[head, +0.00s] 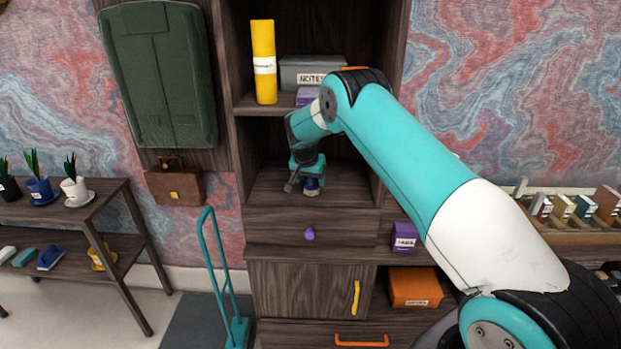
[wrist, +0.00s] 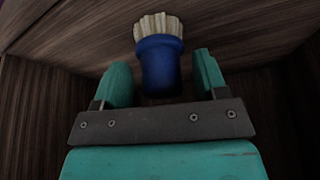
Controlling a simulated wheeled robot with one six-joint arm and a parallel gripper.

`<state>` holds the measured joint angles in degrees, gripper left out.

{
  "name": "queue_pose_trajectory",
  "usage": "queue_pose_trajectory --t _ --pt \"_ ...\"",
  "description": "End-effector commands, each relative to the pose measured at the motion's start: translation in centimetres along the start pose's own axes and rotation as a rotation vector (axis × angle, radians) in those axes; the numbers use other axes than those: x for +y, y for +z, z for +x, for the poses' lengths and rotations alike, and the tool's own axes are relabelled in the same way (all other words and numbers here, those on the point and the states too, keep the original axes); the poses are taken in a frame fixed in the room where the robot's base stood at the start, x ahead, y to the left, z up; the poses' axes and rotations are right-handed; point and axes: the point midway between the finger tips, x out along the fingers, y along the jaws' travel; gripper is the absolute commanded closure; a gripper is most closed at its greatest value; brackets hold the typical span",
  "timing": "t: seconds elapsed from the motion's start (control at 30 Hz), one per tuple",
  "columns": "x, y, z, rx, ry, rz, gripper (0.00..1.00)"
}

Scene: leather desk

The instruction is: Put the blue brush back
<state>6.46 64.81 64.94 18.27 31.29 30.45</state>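The blue brush (wrist: 160,66), a short blue handle with pale bristles, is in a dark wooden shelf compartment. In the wrist view it lies between the two fingers of my gripper (wrist: 163,80), with a small gap on each side. My gripper is open around it and the fingers do not appear to touch it. In the head view my gripper (head: 306,176) reaches into the open middle compartment, and a bit of the blue brush (head: 312,186) shows at its fingers. Most of the brush is hidden there.
The compartment walls (wrist: 25,100) stand close on both sides. Above, a shelf holds a yellow roll (head: 264,60) and a grey box (head: 308,72). Below is a drawer with a purple knob (head: 309,234). A purple box (head: 404,237) and an orange box (head: 414,288) sit lower right.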

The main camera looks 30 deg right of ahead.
Motion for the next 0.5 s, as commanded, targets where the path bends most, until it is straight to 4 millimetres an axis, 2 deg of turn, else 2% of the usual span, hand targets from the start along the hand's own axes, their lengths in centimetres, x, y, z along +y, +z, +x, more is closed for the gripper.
queue_pose_trajectory --t 0.27,0.33,0.5 --pt "-0.1 -0.1 -0.6 0.002 -0.002 0.000 0.34" --pt "-0.1 0.0 -1.2 0.004 -0.003 0.000 0.34" --pt "-0.1 3.2 -2.5 0.000 0.000 -0.003 0.34"
